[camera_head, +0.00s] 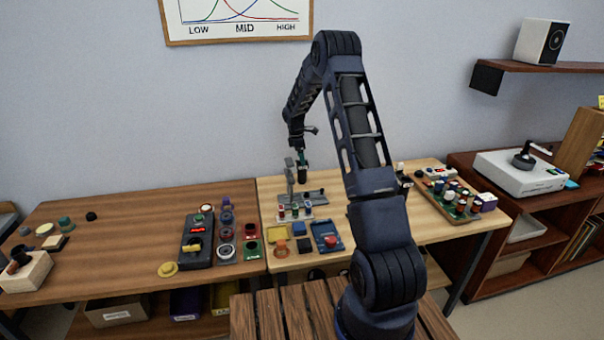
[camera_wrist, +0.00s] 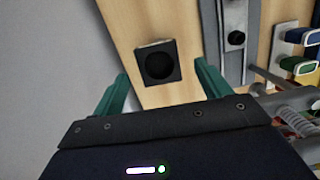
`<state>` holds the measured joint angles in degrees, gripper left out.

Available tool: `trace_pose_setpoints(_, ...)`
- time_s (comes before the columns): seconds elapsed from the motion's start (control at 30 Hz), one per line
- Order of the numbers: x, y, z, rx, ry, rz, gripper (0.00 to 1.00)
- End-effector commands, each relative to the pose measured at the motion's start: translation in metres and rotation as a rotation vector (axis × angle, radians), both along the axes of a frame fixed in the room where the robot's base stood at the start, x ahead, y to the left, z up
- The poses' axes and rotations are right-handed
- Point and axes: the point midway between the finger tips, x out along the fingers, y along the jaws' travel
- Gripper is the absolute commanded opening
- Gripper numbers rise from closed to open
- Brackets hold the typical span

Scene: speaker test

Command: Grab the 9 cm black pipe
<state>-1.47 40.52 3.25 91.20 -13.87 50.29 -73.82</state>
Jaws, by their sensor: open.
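My gripper (camera_head: 301,158) is over the back of the middle wooden table in the head view. In the wrist view its two teal fingers (camera_wrist: 161,82) are apart, with nothing held between them. A black, square-edged piece with a dark round face (camera_wrist: 159,64) lies ahead, between the finger lines, over pale wood. In the head view a small dark upright shape (camera_head: 303,175) shows just under the fingertips. I cannot tell for sure whether either is the 9 cm black pipe, and its length cannot be read.
A grey metal stand (camera_head: 290,178) is close to my gripper; a grey rail (camera_wrist: 235,60) is right of the fingers in the wrist view. Small coloured parts crowd the middle table (camera_head: 345,258). A tray of parts (camera_head: 428,191) lies to the right. The wall is close behind.

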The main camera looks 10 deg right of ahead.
Motion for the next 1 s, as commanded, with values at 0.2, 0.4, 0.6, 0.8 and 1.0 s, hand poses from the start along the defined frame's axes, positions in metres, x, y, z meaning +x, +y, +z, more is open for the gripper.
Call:
trace_pose_setpoints(0.2,0.000,-0.002,-0.016,0.000,0.001,-0.001,0.76)
trace_pose_setpoints(0.4,0.000,-0.005,-0.036,-0.001,0.002,0.000,0.76)
trace_pose_setpoints(0.6,0.001,-0.008,-0.060,-0.001,0.000,0.000,0.76)
trace_pose_setpoints(0.8,0.001,-0.009,-0.064,0.000,-0.001,-0.001,0.76)
trace_pose_setpoints(1.0,0.001,-0.009,-0.063,0.000,-0.001,-0.001,0.49)
